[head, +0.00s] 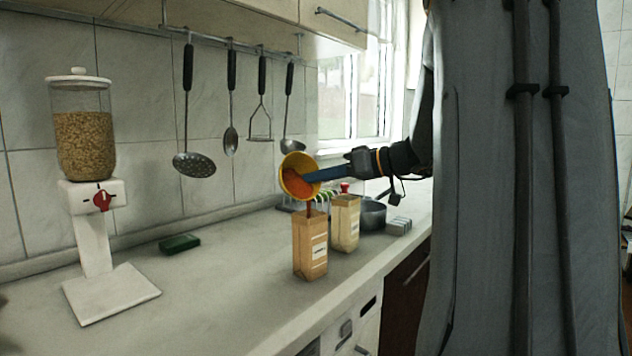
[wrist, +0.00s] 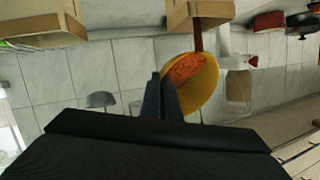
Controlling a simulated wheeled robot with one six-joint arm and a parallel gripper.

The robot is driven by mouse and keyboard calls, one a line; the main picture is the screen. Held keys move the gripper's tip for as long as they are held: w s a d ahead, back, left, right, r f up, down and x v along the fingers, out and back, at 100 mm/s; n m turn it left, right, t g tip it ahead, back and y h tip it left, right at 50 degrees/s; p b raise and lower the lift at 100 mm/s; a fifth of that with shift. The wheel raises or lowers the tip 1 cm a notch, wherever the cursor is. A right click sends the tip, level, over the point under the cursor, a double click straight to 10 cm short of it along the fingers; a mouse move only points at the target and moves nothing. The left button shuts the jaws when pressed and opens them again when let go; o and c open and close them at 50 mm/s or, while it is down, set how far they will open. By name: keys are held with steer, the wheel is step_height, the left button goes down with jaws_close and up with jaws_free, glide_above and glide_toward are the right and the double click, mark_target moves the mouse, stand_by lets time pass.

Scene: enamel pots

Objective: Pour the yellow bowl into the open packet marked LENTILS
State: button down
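The yellow bowl (head: 297,160) is tipped steeply above the counter, with orange-red contents (head: 298,183) inside; it also shows in the wrist view (wrist: 209,98). My gripper (head: 316,175) is shut on the bowl's rim at its right side; its fingers also show against the bowl in the wrist view (wrist: 168,100). A thin reddish stream (head: 308,208) runs from the bowl's lip down to the open brown packet (head: 309,250), which stands upright directly below. A paler packet (head: 345,222) stands just behind and to its right. The packets' label writing is too small to read.
A grain dispenser (head: 95,200) stands at the left, with a green block (head: 179,244) near it. A grey pan (head: 373,214) and a small grey block (head: 398,226) are right of the packets. Utensils hang from a rail (head: 230,42). The front left counter is clear.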

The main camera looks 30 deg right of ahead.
steer(key=shift+s+d+r+n+t+y+b, duration=0.2)
steer(key=shift+s+t+b, duration=0.3)
steer(key=shift+b, duration=1.35)
steer(key=shift+s+n+t+y+b, duration=0.1)
steer(key=shift+s+t+y+b, duration=0.3)
steer(key=shift+b, duration=1.45)
steer(key=shift+s+n+t+b, duration=0.3)
steer(key=shift+t+b, duration=0.1)
steer(key=shift+b, duration=1.45)
steer(key=shift+r+p, duration=0.25)
steer(key=shift+p, duration=0.2)
steer(key=shift+r+g+p, duration=0.2)
steer(key=shift+g+p, duration=0.3)
steer(key=shift+p, duration=0.45)
steer(key=m+g+p, duration=0.1)
steer(key=p, duration=0.2)
steer(key=g+h+p, duration=0.1)
steer(key=p, duration=0.2)
steer(key=shift+r+m+g+h, duration=0.3)
steer(key=shift+r+m+g, duration=0.05)
steer(key=shift+m+g, duration=0.05)
steer(key=shift+f+p, duration=0.1)
steer(key=shift+p, duration=0.35)
